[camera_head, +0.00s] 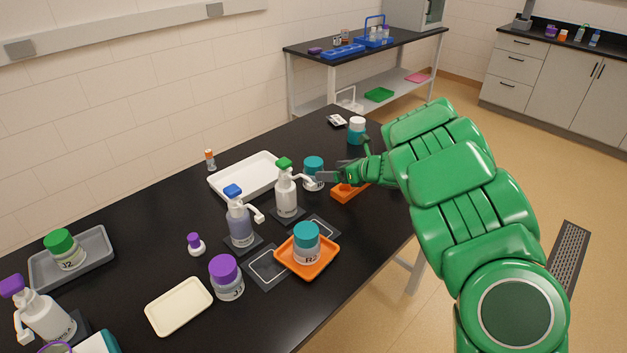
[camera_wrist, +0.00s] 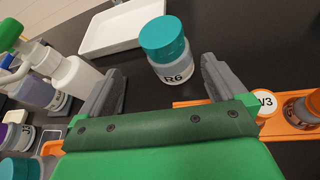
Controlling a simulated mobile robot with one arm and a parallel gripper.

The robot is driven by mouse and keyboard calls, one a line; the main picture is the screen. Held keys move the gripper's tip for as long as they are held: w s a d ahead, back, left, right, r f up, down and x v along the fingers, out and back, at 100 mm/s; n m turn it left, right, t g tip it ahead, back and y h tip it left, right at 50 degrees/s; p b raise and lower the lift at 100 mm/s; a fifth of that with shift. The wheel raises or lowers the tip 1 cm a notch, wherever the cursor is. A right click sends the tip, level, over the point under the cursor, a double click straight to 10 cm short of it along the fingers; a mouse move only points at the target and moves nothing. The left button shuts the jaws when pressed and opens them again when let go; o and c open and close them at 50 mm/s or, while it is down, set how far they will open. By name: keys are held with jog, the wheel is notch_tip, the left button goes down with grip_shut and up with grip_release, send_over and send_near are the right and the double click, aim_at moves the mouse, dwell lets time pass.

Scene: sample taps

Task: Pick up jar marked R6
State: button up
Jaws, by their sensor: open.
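The jar marked R6 (camera_wrist: 168,58) has a teal lid and a clear body with a white label reading R6. It stands upright on the black table, ahead of and between the fingers of my gripper (camera_wrist: 160,85) in the wrist view. In the head view the jar (camera_head: 313,172) stands just left of my gripper (camera_head: 325,179), whose finger overlaps its lower part there. The gripper is open and empty. I cannot tell whether a finger touches the jar.
A white tray (camera_head: 222,186) lies behind the jar. Bottles with a green cap (camera_head: 286,198) and a blue cap (camera_head: 240,222) stand to its left. An orange holder (camera_head: 347,193) sits right beside my gripper. Another teal-lidded jar (camera_head: 306,241) stands on an orange tray (camera_head: 292,266).

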aim_at(320, 167)
jog(key=shift+w+a+n, duration=0.3)
jog(key=shift+w+n, duration=0.5)
jog(key=shift+n, duration=0.1)
jog(key=shift+x, duration=3.75)
jog(key=shift+t, duration=0.3)
jog(key=c, duration=1.2)
jog(key=shift+r, duration=0.1)
